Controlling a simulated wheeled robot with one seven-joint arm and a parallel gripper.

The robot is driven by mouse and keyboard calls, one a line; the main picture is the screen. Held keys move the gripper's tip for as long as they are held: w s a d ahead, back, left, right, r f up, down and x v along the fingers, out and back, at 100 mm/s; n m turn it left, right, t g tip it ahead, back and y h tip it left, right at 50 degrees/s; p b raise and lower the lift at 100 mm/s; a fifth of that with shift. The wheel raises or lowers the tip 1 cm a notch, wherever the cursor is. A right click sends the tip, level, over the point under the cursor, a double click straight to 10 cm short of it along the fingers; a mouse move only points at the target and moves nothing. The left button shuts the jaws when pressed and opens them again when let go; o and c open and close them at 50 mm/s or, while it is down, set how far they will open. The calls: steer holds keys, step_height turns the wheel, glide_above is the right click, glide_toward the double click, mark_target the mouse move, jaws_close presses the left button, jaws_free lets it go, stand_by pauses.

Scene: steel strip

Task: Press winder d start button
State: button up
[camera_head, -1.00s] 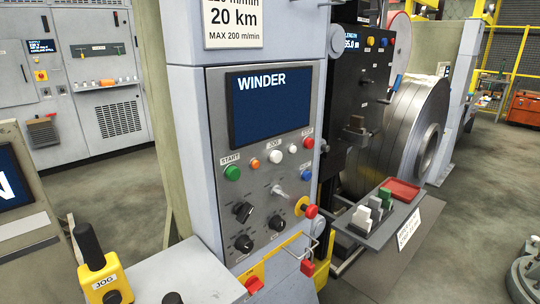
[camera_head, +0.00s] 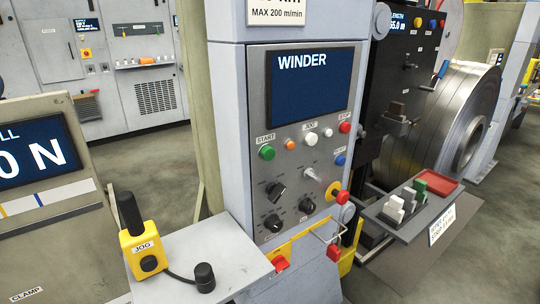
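The winder panel (camera_head: 330,120) is a grey upright control panel in the middle of the head view, with a dark blue screen (camera_head: 310,82) reading WINDER. The green START button (camera_head: 267,153) sits below the screen at the panel's left. Beside it are a small orange light (camera_head: 290,144), a white JOG button (camera_head: 311,139) and a red STOP button (camera_head: 345,127). A blue button (camera_head: 340,160) is lower right. Black knobs and a red emergency stop (camera_head: 342,197) on yellow are below. My gripper is not in view.
A ledge (camera_head: 235,262) with a yellow JOG box (camera_head: 142,250) stands at front left, near another console (camera_head: 45,170). A shelf with a red tray (camera_head: 438,183) juts out at right, before a large steel coil (camera_head: 440,120). Grey floor shows between.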

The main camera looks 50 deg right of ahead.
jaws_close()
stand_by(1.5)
